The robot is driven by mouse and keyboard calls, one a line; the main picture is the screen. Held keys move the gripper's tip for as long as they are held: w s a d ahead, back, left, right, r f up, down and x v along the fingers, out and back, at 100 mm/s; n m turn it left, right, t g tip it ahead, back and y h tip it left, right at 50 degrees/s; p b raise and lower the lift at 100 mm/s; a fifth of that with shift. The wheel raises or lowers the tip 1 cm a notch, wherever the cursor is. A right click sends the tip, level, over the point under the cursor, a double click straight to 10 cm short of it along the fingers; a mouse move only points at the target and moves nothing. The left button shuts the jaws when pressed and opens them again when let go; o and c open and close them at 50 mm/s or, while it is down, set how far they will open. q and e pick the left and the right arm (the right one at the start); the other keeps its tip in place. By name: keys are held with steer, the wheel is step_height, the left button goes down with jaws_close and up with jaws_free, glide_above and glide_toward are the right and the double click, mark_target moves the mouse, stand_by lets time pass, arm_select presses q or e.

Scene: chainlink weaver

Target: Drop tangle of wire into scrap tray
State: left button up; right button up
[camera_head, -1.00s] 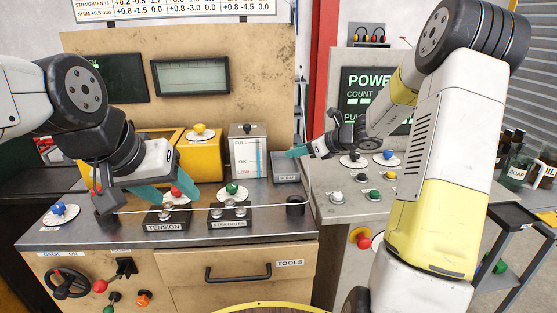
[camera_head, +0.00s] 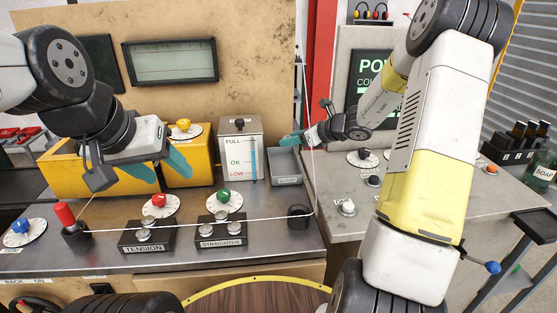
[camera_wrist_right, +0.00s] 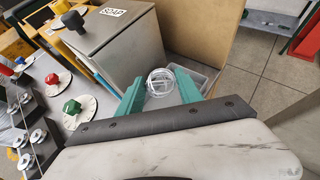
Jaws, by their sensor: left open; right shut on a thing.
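The tangle of wire (camera_wrist_right: 160,84) is a silvery coil between the teal fingers of my right gripper (camera_wrist_right: 160,88) in the right wrist view. That gripper is shut on it. In the head view my right gripper (camera_head: 289,140) is just above the grey scrap tray (camera_head: 285,167), and the tangle is too small to make out. The tray's clear-grey rim (camera_wrist_right: 206,76) shows behind and beside the coil in the wrist view. My left gripper (camera_head: 174,156) is open and empty above the bench, in front of the yellow box.
A grey tank (camera_head: 240,150) with a FULL/OK/LOW gauge stands just left of the tray. A taut wire (camera_head: 185,229) runs across the TENSION (camera_head: 147,236) and STRAIGHTEN (camera_head: 221,231) rollers to a dark post (camera_head: 298,217), then upward. A grey console (camera_head: 400,190) stands at right.

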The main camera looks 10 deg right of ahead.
steer(key=shift+f, duration=1)
steer(key=o, duration=1.4)
steer(key=shift+o, duration=0.2)
steer(key=shift+s, duration=0.1)
steer(key=v, duration=0.7)
steer(key=shift+s+d+r, duration=0.2)
steer(key=shift+s+d, duration=0.05)
